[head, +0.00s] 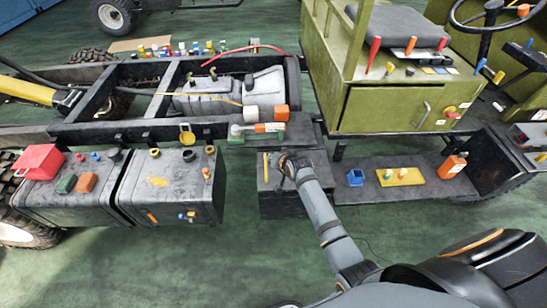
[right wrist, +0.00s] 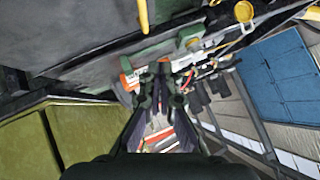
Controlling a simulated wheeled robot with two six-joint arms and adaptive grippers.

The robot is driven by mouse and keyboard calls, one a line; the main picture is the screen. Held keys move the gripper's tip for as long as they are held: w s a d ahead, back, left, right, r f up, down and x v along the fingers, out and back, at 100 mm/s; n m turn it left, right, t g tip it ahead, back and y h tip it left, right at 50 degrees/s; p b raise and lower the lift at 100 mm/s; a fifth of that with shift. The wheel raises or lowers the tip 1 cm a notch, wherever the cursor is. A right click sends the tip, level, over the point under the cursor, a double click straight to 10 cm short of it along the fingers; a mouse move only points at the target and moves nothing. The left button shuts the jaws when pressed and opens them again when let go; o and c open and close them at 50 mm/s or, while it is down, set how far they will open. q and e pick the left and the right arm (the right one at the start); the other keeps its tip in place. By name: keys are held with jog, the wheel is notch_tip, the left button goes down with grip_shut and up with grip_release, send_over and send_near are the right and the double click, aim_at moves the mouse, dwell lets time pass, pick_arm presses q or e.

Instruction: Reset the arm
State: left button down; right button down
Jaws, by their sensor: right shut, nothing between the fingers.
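My right arm (head: 332,226) reaches up from the bottom right of the head view. My right gripper (head: 286,163) is at its far end, over the dark box at the middle of the chassis frame. Its fingers look small and dark there, and I cannot tell from this view whether they touch the box. In the right wrist view the fingers of the right gripper (right wrist: 164,72) are together, with nothing held between them. My left gripper does not show.
An olive cab (head: 390,108) stands at upper right. Dark tanks (head: 165,200) with small parts on top are at left. A running board (head: 425,186) holds a yellow plate (head: 399,177), a blue cup (head: 355,177) and an orange bottle (head: 452,166). Green floor (head: 150,270) is clear in front.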

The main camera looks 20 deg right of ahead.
jog(key=shift+s+r, duration=0.15)
jog(key=shift+r, duration=0.05)
jog(key=s+d+f+n+g+h, duration=0.1)
jog(key=s+d+f+g, duration=0.1)
jog(key=s+f, duration=0.95)
jog(key=s+d+f+n+g, duration=0.1)
jog(key=s+d+f+g, duration=0.15)
jog(key=s+f, duration=0.85)
jog(key=s+d+f+n+g, duration=0.1)
jog(key=s+f, duration=0.4)
jog(key=s, duration=0.4)
jog(key=s+d+f+n+g, duration=0.1)
jog(key=s+f, duration=0.4)
jog(key=s, duration=0.5)
jog(key=s+d+f+n+g+h, duration=0.1)
jog(key=s+f+g, duration=0.1)
jog(key=s+f, duration=0.3)
jog(key=s, duration=0.4)
jog(key=shift+s+d+f+n, duration=0.3)
jog(key=shift+s+f, duration=0.1)
